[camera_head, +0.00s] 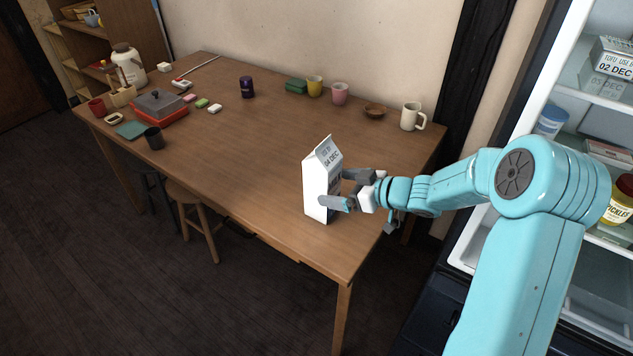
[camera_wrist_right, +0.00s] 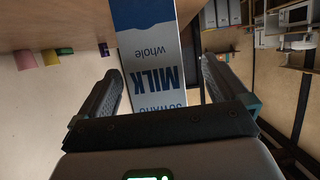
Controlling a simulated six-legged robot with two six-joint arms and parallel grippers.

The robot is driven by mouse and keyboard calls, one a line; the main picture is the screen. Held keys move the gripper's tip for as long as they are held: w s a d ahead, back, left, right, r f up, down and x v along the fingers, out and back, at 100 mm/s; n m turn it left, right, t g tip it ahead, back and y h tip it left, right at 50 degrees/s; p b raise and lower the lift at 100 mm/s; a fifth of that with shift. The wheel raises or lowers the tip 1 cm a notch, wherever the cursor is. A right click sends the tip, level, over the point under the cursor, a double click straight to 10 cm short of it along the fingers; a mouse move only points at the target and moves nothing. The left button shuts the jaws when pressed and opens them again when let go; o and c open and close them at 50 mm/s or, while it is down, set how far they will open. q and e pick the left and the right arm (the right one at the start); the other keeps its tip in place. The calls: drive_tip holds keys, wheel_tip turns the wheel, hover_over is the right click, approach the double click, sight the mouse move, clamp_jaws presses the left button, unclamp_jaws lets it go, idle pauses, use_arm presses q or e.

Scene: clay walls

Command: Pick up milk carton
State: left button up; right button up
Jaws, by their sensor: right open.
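The milk carton (camera_head: 316,186) stands upright on the wooden table (camera_head: 270,150), near its front right edge. It is white with a gabled top and a printed date. My right gripper (camera_head: 340,188) is open at the carton's right side, with its fingers on either side of the carton. In the right wrist view the carton (camera_wrist_right: 152,75) shows blue bands and the words MILK and whole, and it lies between the two open fingers (camera_wrist_right: 160,92). Whether the fingers touch it I cannot tell. My left gripper is not in view.
A white mug (camera_head: 412,116), a wooden bowl (camera_head: 375,111), a pink cup (camera_head: 339,93) and a yellow cup (camera_head: 315,86) stand along the back edge. A red and grey cooker (camera_head: 160,107) sits at the left. An open fridge (camera_head: 560,90) is at the right. The table's middle is clear.

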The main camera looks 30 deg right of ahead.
sight(335, 185)
drive_tip(key=x, duration=0.4)
drive_tip(key=shift+w+d+f, duration=0.25)
drive_tip(key=shift+w, duration=0.15)
drive_tip(key=shift+w+a+f, duration=0.2)
drive_tip(key=shift+w+a, duration=0.1)
drive_tip(key=shift+w, duration=0.3)
drive_tip(key=c, duration=1.7)
drive_tip(key=shift+w+r, duration=0.1)
drive_tip(key=shift+r, duration=0.1)
clamp_jaws()
